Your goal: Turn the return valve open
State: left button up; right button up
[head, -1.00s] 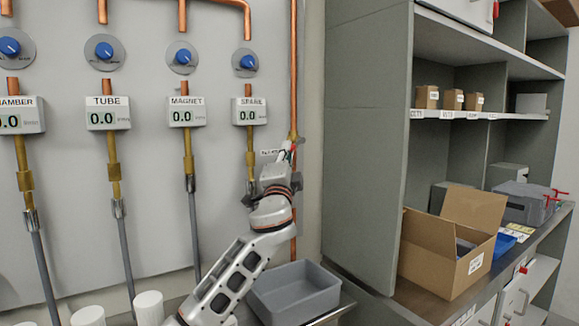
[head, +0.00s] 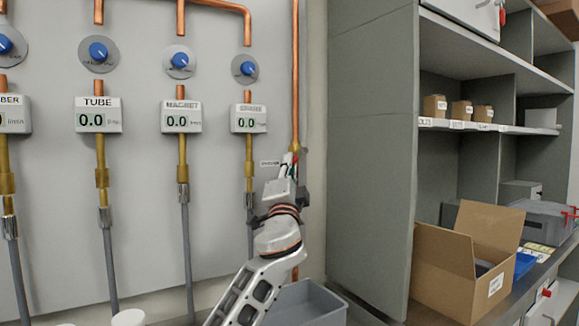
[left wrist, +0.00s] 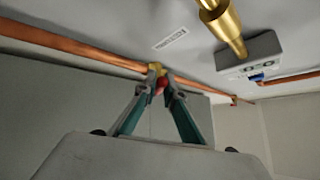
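The return valve has a brass body (left wrist: 155,70) on a copper pipe and a small red handle (left wrist: 162,85). In the head view the copper pipe (head: 296,80) runs down the wall, left of the grey shelf unit. My left gripper (left wrist: 163,84) has its two teal-sided fingers converged on either side of the red handle, apparently gripping it. In the head view the left gripper (head: 291,162) is at the valve and hides most of it. A small white label (head: 269,163) is beside it; its text is too small to read. My right gripper is not in view.
A panel left of the valve carries blue knobs (head: 247,68), gauges such as the rightmost one (head: 249,119), and brass fittings. A grey bin (head: 310,303) is below my left arm. A shelf unit (head: 372,150) and an open cardboard box (head: 440,270) are on the right.

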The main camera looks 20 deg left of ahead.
pick_arm(q)
jog(key=o, duration=0.4)
jog(key=shift+f, duration=0.15)
jog(key=v, duration=1.2)
jog(key=shift+c, duration=0.5)
